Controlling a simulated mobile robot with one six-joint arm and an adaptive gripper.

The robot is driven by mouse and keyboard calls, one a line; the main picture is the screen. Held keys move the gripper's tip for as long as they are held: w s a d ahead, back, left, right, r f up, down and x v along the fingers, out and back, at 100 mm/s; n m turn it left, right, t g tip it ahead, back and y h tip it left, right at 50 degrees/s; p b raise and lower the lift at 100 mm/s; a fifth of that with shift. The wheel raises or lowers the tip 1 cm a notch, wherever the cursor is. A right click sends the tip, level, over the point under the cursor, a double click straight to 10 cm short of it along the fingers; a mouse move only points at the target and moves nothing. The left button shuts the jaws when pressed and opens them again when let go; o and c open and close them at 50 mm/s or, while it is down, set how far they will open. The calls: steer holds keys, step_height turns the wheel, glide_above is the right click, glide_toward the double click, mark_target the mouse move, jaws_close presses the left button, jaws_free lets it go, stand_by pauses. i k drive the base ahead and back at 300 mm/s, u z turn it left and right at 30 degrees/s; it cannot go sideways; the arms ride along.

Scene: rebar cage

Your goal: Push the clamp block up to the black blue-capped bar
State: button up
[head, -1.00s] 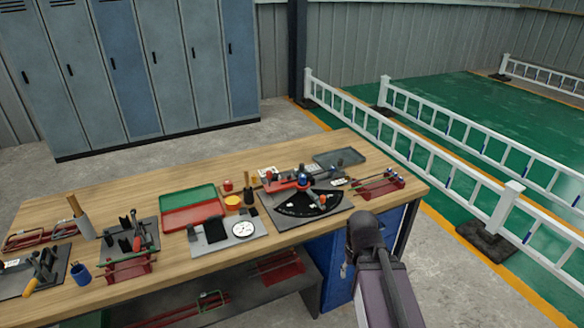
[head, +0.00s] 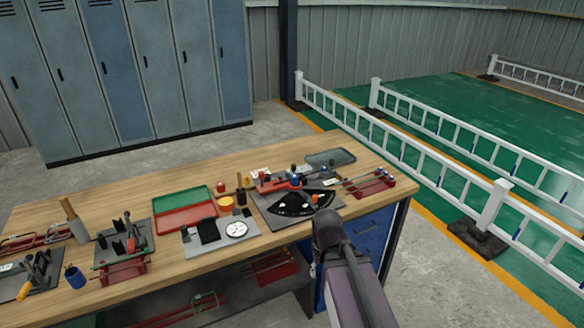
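On the right part of the workbench, a grey plate (head: 262,205) carries a black fan-shaped piece (head: 288,207) and a red tool (head: 272,186). A small blue part (head: 295,183) shows at the red tool's right end, with dark upright parts by it. At this size I cannot tell which part is the clamp block or whether the blue part caps the black bar. My arm rises from the bottom edge, its dark joint just in front of the bench's right part. My gripper's fingers are not visible.
Left of the plate are a white dial (head: 236,230), a red tray (head: 187,217) and a green tray (head: 182,198). A red rack (head: 372,185) with bars stands at the right, and a grey tray (head: 331,158) behind. White railings (head: 420,155) stand beyond the bench.

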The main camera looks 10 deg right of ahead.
mark_target(293, 166)
steer(key=z, duration=0.05)
steer(key=i, duration=1)
steer(key=u, duration=0.05)
